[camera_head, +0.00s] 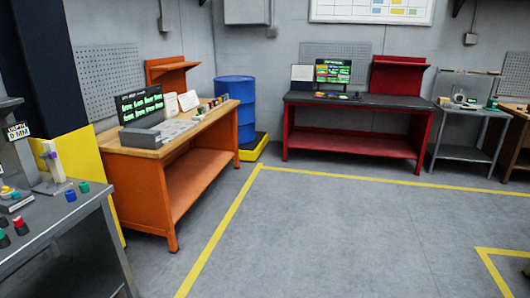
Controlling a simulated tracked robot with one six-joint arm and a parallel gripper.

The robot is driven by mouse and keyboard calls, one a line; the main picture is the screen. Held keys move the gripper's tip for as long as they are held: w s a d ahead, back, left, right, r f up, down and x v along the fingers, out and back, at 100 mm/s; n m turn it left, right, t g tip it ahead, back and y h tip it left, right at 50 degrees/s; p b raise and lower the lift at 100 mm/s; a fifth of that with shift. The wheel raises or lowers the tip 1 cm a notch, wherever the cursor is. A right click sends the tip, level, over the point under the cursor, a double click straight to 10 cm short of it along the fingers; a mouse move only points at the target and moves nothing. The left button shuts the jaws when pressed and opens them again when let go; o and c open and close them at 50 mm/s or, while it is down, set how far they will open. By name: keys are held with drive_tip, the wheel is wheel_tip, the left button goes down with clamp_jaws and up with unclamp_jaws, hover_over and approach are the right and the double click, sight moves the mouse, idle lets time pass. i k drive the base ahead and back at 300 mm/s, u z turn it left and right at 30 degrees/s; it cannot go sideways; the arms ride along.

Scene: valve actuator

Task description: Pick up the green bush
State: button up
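Several small coloured cylinders stand on the grey bench (50,232) at the left. A green-teal cylinder (84,187) stands near the bench's back right edge, with a blue one (70,195) beside it. Another green-topped cylinder (3,222) is at the far left edge, partly cut off, next to a red-topped one (20,226). I cannot tell which of these is the green bush. A small green item (492,104) also shows on the grey table at the right, too small to make out. My gripper is not in view.
An orange workbench (190,185) with a screen stands beyond the grey bench. A blue barrel (237,100) stands in the back corner. A red workbench (355,143) is at the back wall. The grey floor (320,240) with yellow lines is mostly clear.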

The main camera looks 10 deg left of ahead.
sight(84, 187)
drive_tip(key=u, duration=0.3)
drive_tip(key=i, duration=0.7)
drive_tip(key=u, duration=0.75)
drive_tip(key=i, duration=0.55)
drive_tip(key=u, duration=0.85)
drive_tip(key=i, duration=0.5)
drive_tip(key=u, duration=0.75)
drive_tip(key=i, duration=0.7)
drive_tip(key=u, duration=0.55)
drive_tip(key=i, duration=1.05)
drive_tip(key=u, duration=0.2)
